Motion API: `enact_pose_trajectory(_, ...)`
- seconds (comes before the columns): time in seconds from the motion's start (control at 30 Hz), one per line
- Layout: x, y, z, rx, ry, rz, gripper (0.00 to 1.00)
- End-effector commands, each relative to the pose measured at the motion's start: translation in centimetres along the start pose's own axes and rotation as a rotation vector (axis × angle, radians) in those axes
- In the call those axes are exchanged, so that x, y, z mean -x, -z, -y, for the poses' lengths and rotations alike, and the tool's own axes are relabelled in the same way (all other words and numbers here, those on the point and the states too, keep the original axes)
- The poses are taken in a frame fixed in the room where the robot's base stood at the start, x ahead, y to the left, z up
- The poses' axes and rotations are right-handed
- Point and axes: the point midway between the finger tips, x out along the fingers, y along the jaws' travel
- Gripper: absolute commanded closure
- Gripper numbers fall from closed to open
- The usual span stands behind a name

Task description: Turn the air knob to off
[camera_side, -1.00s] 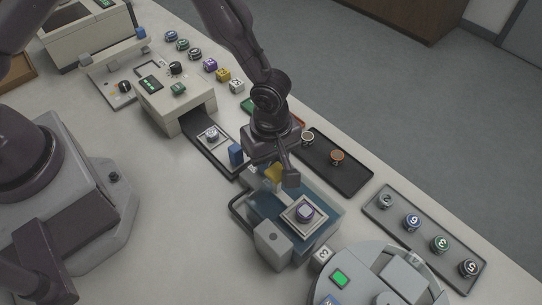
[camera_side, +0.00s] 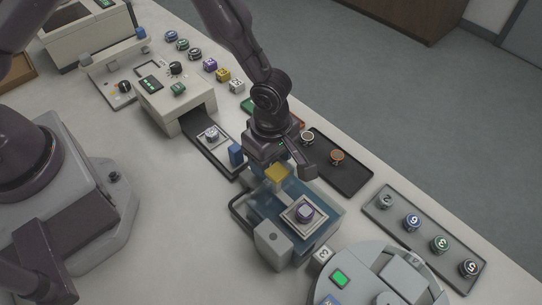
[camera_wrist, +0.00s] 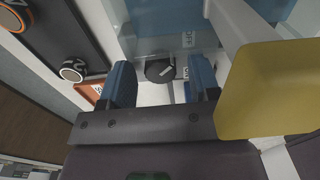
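The air knob (camera_wrist: 160,70) is a round black knob with a white pointer mark. It sits on a white panel in the wrist view, with an OFF label (camera_wrist: 187,40) above and to its right. The pointer slants toward the upper right. My gripper (camera_wrist: 162,82) is open, its two blue fingers on either side of the knob with a gap to each. I cannot tell how deep the fingertips reach around it. In the side view my gripper (camera_side: 270,148) is above the back of the mounting press (camera_side: 272,245), and its body hides the knob.
A yellow pad (camera_side: 276,172) on a grey lever stands close to my gripper; it looms large in the wrist view (camera_wrist: 270,85). A black tray (camera_side: 350,180) with round mounts lies beside the gripper.

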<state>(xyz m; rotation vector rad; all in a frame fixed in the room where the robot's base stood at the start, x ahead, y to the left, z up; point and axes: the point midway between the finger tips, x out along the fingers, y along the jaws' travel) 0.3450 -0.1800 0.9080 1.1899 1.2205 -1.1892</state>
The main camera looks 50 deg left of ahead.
Motion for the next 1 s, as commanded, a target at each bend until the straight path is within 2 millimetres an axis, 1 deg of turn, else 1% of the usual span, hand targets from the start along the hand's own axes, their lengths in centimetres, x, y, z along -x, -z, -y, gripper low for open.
enact_pose_trajectory(0.27,0.1,0.0,0.0,-0.001,0.0,0.0,0.43)
enact_pose_trajectory(0.37,0.8,0.0,-0.1,0.0,-0.002,0.002,0.43)
enact_pose_trajectory(0.47,2.3,0.0,-0.1,0.002,-0.004,0.003,0.43)
enact_pose_trajectory(0.7,7.7,0.1,-0.1,0.002,-0.005,0.001,0.43)
enact_pose_trajectory(0.8,9.7,0.1,-0.1,0.003,-0.004,0.002,0.43)
enact_pose_trajectory(0.9,11.3,0.1,-0.1,0.002,-0.003,0.0,0.43)
enact_pose_trajectory(1.0,12.3,0.1,-0.1,0.001,-0.002,0.0,0.43)
